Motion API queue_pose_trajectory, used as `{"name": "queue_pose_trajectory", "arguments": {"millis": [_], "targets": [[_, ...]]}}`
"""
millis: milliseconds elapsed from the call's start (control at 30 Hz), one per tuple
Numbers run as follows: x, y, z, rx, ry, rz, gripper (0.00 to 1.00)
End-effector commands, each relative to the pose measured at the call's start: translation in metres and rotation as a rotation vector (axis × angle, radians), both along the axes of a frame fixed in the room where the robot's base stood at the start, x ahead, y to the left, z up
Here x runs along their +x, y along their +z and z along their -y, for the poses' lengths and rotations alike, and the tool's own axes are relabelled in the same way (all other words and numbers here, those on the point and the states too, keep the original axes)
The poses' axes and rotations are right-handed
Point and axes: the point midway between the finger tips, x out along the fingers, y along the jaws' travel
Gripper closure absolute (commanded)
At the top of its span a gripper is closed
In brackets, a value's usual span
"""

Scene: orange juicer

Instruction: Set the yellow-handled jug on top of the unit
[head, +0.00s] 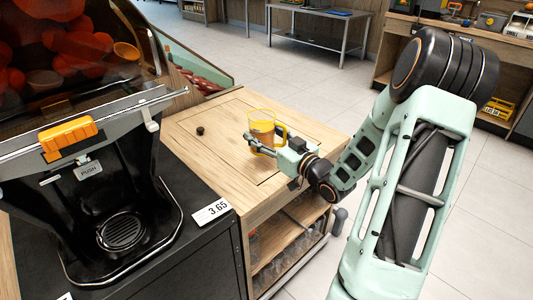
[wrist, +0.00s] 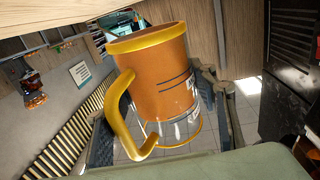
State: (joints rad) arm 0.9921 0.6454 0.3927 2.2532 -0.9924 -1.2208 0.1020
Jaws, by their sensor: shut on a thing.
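The clear jug with a yellow handle and yellow rim (head: 262,121) holds something orange. It appears upright over the right part of the wooden unit's top (head: 215,125) in the head view. My gripper (head: 262,147) is shut on the jug, reaching in from the right. In the wrist view the jug (wrist: 160,75) fills the middle, with its handle toward the camera on the left. The gripper's fingers (wrist: 168,112) lie on either side of it. I cannot tell whether the jug's base touches the top.
A juicer (head: 100,190) with an orange tap stands on a black counter at left. A small dark cap (head: 200,131) lies on the wooden top, left of the jug. The unit's left and front top areas are mostly clear.

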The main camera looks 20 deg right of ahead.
Motion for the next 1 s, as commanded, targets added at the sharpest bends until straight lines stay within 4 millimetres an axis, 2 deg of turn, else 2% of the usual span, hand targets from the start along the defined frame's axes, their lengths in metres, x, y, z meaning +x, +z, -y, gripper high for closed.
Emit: {"name": "queue_pose_trajectory", "arguments": {"millis": [33, 100, 367, 633, 1000], "targets": [[0.006, -0.014, 0.005, -0.001, 0.0, 0.005, 0.92], [0.011, -0.021, 0.01, -0.002, 0.001, 0.006, 0.92], [0.019, -0.031, 0.018, -0.001, 0.001, 0.005, 0.92], [0.023, -0.064, 0.022, -0.001, 0.001, 0.004, 0.92], [0.023, -0.067, 0.022, -0.003, 0.001, 0.005, 0.92]]}}
